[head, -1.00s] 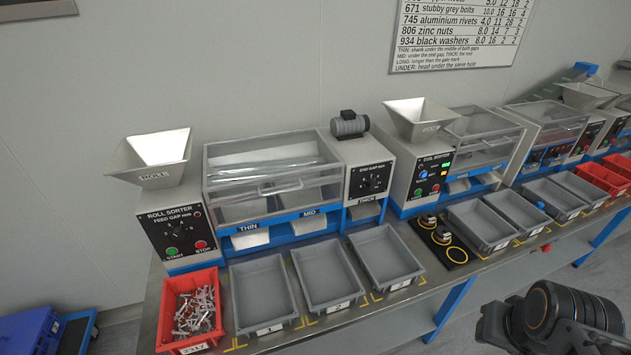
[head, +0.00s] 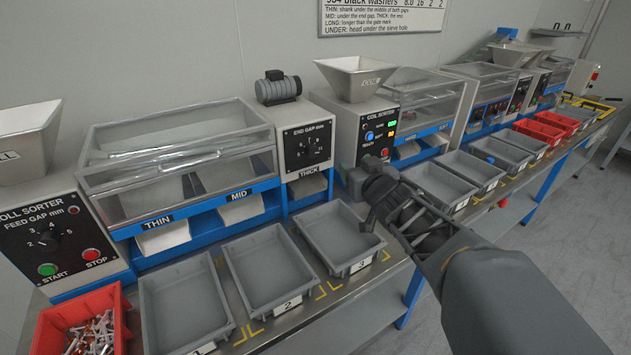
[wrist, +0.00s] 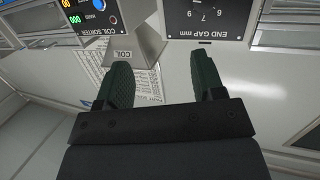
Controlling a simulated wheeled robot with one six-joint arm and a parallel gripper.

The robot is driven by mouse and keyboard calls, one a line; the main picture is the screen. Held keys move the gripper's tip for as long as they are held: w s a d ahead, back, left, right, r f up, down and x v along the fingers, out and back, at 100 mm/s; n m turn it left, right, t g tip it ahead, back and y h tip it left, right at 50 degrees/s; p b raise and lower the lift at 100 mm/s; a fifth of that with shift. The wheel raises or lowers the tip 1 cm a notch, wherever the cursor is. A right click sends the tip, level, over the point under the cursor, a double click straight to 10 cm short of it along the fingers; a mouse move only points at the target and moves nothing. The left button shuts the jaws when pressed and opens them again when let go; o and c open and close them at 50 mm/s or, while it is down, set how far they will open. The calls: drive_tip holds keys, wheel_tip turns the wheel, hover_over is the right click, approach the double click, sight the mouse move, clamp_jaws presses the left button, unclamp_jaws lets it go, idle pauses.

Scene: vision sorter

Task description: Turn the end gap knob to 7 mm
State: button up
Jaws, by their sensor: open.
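The END GAP mm panel (head: 308,146) is the dark face of the grey box at the right end of the roll sorter. Its small dark knob (head: 305,149) sits in the middle of a number ring; its pointer is too small to read. My gripper (head: 358,192) is in front and to the right of the panel, apart from it. In the wrist view the panel (wrist: 205,18) shows upside down at the top, beyond the right finger; the knob is not clear there. My gripper (wrist: 165,72) has its two dark green fingers spread, with nothing between them.
The coil sorter (head: 380,125) stands close right of the panel, with its hopper (head: 355,76) above. A THICK chute (head: 308,184) and grey tray 3 (head: 334,238) lie below the panel. A motor (head: 277,88) sits on top of the box.

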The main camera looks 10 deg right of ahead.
sight(314, 154)
drive_tip(key=w+a+f+n+y+b, duration=0.1)
drive_tip(key=w+a+b, duration=0.1)
drive_tip(key=w, duration=0.2)
drive_tip(key=w+a+f+n+y+b, duration=0.1)
drive_tip(key=w+a+y+b, duration=0.1)
drive_tip(key=w, duration=0.3)
drive_tip(key=w+a+f+n+t+y+b, duration=0.1)
drive_tip(key=w+a+y+b, duration=0.1)
drive_tip(key=w, duration=0.2)
drive_tip(key=shift+w+a, duration=0.35)
drive_tip(key=shift+a, duration=0.05)
drive_tip(key=shift+c, duration=0.2)
drive_tip(key=c, duration=0.9)
